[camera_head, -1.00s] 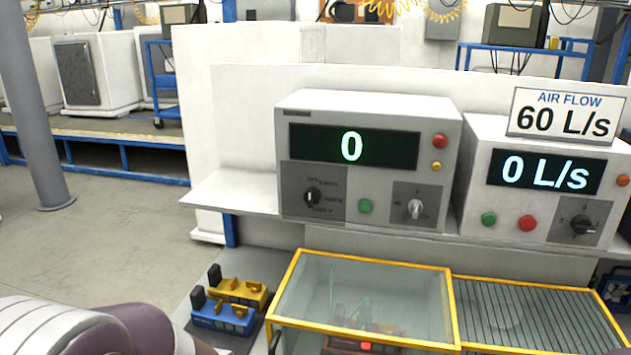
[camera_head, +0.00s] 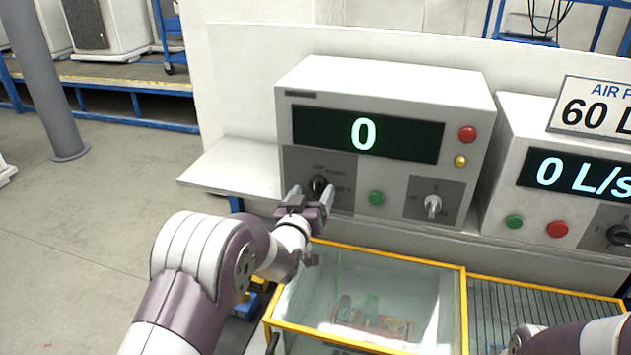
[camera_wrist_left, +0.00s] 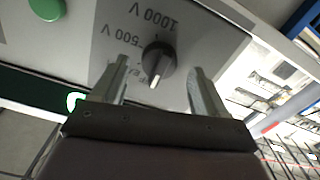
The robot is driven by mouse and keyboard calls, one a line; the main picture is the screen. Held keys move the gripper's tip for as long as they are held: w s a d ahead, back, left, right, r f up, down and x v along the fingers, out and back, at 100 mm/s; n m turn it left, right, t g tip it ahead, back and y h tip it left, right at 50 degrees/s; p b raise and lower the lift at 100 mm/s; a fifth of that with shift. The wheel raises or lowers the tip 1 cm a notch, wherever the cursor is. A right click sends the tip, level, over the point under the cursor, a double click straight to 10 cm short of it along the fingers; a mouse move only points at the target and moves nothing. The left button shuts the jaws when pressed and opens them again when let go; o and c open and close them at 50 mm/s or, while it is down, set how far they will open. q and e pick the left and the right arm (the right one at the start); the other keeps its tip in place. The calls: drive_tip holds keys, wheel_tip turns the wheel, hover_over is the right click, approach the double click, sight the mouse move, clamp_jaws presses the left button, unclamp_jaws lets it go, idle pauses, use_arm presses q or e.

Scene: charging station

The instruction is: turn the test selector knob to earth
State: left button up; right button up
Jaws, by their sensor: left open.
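The test selector knob (camera_head: 318,186) is a dark round knob on the grey panel at the left of the front of the unit reading 0. It also shows in the left wrist view (camera_wrist_left: 158,63), where the picture is upside down, with the 500 V and 1000 V labels above it. A pale mark shows at its lower edge there; the label beside it is partly hidden. My left gripper (camera_head: 311,194) is open in front of the knob. In the wrist view its fingers (camera_wrist_left: 160,72) stand apart on either side of the knob, with gaps; contact is not visible.
A green button (camera_head: 376,198) and a second, pale knob (camera_head: 433,206) sit right of the selector. A yellow-framed clear box (camera_head: 375,300) stands below. The air flow unit (camera_head: 505,190) is at the right. Part of my right arm shows at the bottom right.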

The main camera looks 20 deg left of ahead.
use_arm(q)
drive_tip(key=shift+w+r, duration=0.15)
drive_tip(key=shift+w, duration=0.5)
drive_tip(key=shift+w+r, duration=0.15)
drive_tip(key=shift+w, duration=0.15)
use_arm(e)
drive_tip(key=shift+s+r, duration=0.4)
drive_tip(key=shift+r, duration=0.15)
use_arm(q)
drive_tip(key=shift+w+f, duration=0.1)
drive_tip(key=shift+f, duration=0.1)
use_arm(e)
drive_tip(key=shift+w, duration=0.1)
